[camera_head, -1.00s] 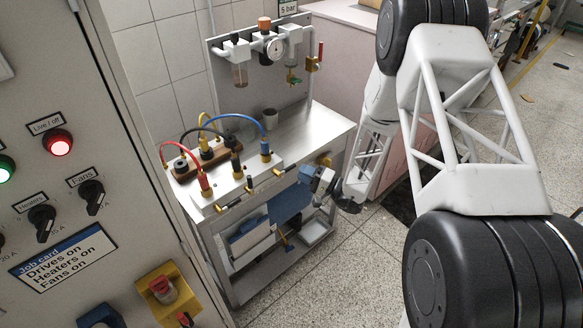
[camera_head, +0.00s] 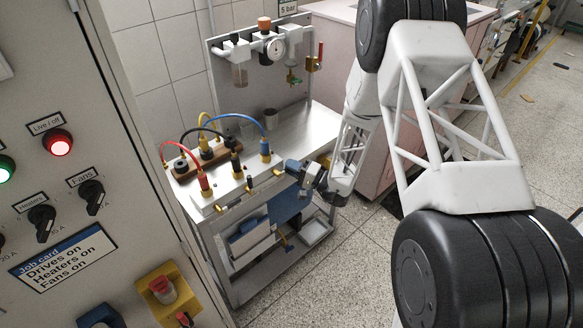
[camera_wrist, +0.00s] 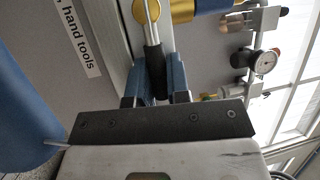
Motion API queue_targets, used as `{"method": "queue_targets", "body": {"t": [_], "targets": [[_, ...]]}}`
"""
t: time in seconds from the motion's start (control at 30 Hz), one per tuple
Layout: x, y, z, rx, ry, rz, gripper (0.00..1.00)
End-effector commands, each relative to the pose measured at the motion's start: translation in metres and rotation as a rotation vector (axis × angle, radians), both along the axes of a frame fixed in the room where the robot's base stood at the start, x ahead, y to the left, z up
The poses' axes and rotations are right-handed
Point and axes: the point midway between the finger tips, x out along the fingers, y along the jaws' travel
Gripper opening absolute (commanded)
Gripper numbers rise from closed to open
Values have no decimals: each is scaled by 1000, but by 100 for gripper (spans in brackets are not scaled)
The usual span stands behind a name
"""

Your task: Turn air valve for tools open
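In the wrist view a silver lever with a black grip (camera_wrist: 155,68) hangs from a brass valve body (camera_wrist: 148,10). Beside it is a label (camera_wrist: 78,36) whose visible words read "hand tools". My gripper (camera_wrist: 158,72) has blue fingers on either side of the black grip. Whether both fingers press on it cannot be told. In the head view my gripper (camera_head: 294,170) is at the right end of the bench's front edge, and its fingers hide most of the valve there.
The bench (camera_head: 318,125) carries plugged red, black, yellow and blue cables. A back panel above it holds a pressure gauge (camera_head: 274,48) and a red-handled brass valve (camera_head: 313,64). A control cabinet (camera_head: 95,130) stands at the left.

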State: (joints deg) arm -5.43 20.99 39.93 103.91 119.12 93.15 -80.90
Motion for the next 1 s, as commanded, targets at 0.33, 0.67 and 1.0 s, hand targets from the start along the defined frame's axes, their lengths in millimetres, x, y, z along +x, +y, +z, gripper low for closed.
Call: {"method": "queue_targets", "body": {"t": [0.33, 0.67, 1.0], "targets": [[0, 0, 0, -3, -3, 0, 0], [0, 0, 9, -93, -95, -1, 0], [-2, 2, 19, -229, -230, 0, 0]]}}
